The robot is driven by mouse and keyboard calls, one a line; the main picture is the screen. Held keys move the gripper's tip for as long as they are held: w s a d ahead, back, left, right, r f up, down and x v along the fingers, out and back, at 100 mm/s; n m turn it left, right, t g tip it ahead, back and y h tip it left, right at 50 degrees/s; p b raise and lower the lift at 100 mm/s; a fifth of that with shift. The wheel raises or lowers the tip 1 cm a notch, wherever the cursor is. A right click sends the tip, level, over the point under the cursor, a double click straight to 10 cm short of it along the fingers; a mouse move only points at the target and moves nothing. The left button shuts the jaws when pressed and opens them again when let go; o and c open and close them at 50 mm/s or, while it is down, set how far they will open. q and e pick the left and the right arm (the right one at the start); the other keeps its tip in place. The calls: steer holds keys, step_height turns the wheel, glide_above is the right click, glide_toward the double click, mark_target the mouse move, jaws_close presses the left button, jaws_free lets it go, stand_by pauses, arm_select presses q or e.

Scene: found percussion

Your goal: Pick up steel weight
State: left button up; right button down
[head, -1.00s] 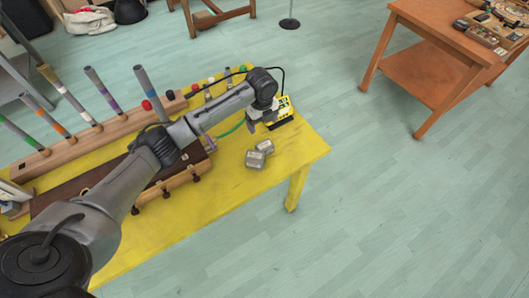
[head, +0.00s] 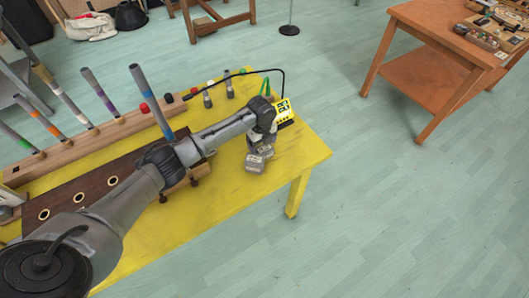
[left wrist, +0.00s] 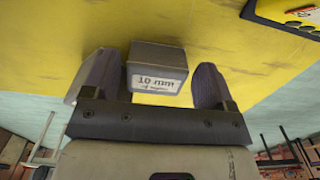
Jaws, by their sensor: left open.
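I cannot tell which block this is. My right gripper is not in view.
A yellow device (head: 284,111) stands just behind the gripper, with a black cable arching nearby. A wooden rack with several coloured tubes and a dark board with round holes (head: 78,197) lie to the left. The table's right and front edges are near the blocks.

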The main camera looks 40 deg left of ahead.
mark_target(262, 147)
arm_select(q)
step_height(262, 147, down, 3)
steer(key=shift+s+f+b, duration=0.1)
steer(key=shift+b, duration=0.2)
steer(key=shift+c, duration=0.4)
steer(key=c, duration=0.8)
